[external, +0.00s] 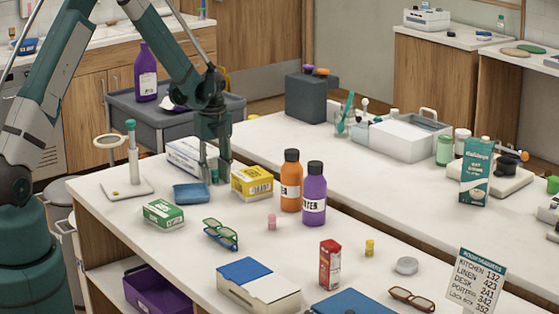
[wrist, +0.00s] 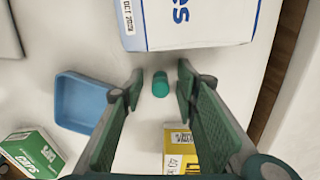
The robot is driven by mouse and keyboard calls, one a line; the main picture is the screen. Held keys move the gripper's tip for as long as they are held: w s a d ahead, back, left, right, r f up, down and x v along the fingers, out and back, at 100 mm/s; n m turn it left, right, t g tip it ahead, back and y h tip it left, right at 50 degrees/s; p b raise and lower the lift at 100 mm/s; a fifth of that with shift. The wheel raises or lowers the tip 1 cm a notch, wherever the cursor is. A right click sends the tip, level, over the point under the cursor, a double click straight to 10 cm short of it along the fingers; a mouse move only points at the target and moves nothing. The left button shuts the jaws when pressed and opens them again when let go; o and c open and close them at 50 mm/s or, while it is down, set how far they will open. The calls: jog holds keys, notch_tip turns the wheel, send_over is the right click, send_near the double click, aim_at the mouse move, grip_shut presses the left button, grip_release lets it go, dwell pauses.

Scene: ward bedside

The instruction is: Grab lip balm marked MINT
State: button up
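A small green cylinder (wrist: 160,84), which looks like a lip balm, stands on the white counter in the wrist view. No marking on it can be read. My gripper (wrist: 161,79) is open, with one fingertip on each side of the green cylinder and a gap on both sides. In the external view my gripper (external: 213,176) points down near the counter, and its fingers mostly hide the cylinder. A similar small pink cylinder (external: 271,222) and a small yellow one (external: 369,248) stand farther right on the counter.
Close around my gripper are a blue tray (wrist: 84,103), a white box with blue print (wrist: 190,22), a yellow box (external: 252,182) and a green box (external: 164,214). Orange (external: 290,182) and purple (external: 314,192) bottles stand to the right. Green glasses (external: 221,234) lie in front.

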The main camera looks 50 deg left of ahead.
aim_at(215, 170)
jog(key=c, duration=0.8)
jog(key=shift+r, duration=0.1)
jog(key=shift+r+p, duration=0.35)
jog(key=shift+r, duration=4.6)
